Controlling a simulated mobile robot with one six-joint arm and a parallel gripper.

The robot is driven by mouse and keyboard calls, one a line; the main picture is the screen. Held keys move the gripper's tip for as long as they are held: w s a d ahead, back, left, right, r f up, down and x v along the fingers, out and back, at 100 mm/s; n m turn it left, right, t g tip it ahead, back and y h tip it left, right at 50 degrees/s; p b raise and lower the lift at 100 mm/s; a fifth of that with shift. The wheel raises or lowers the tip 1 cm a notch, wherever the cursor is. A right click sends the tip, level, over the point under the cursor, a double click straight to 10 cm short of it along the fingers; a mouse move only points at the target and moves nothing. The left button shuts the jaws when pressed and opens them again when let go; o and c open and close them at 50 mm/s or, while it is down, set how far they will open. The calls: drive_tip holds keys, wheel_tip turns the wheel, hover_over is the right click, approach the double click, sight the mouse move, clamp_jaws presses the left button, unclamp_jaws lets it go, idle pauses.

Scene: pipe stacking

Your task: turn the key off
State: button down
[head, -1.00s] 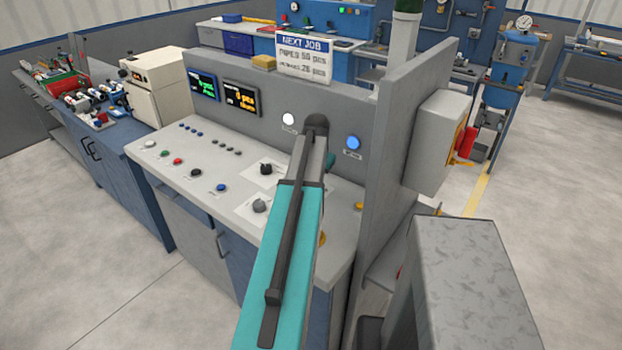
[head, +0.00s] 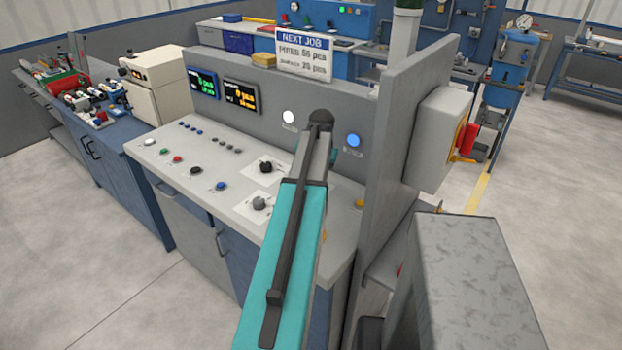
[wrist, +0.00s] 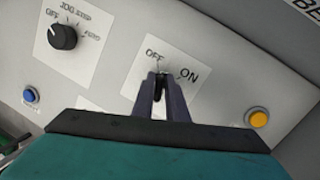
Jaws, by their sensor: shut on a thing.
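The key switch plate (wrist: 188,98) is a white label marked OFF and ON on the sloping grey console, in the middle of the wrist view. My gripper (wrist: 160,76) is over this plate, its two dark fingers close together below the OFF mark and left of ON. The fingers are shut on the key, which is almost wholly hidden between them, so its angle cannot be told. In the head view my teal arm reaches over the right part of the console (head: 229,211) and hides the gripper and the key.
A black rotary selector (wrist: 63,37) marked OFF, JOG STEP and AUTO is left of the gripper. A blue button (wrist: 30,95) and a yellow button (wrist: 258,118) flank it. An upright grey panel (head: 385,155) with a box (head: 435,138) stands close right of my arm.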

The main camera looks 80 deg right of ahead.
drive_tip(key=shift+w+d+f+b, duration=0.15)
drive_tip(key=shift+d+b, duration=0.25)
drive_tip(key=shift+b, duration=1.25)
drive_tip(key=shift+w+d+f+b, duration=0.15)
drive_tip(key=shift+d+b, duration=0.2)
drive_tip(key=shift+b, duration=1.3)
drive_tip(key=shift+d+n+b, duration=0.3)
drive_tip(key=shift+d+b, duration=0.05)
drive_tip(key=shift+b, duration=3.55)
drive_tip(key=shift+s+a+b, duration=0.1)
drive_tip(key=shift+b, duration=2.5)
drive_tip(key=shift+a+f+b, duration=0.15)
drive_tip(key=shift+a+b, duration=0.2)
drive_tip(key=shift+b, duration=2.45)
drive_tip(key=shift+a+r+n+b, duration=0.25)
drive_tip(key=shift+a+b, duration=0.3)
drive_tip(key=shift+b, duration=2.65)
drive_tip(key=shift+a+r, duration=0.2)
drive_tip(key=c, duration=1.7)
unclamp_jaws()
drive_tip(key=shift+c, duration=0.2)
drive_tip(key=shift+o, duration=0.3)
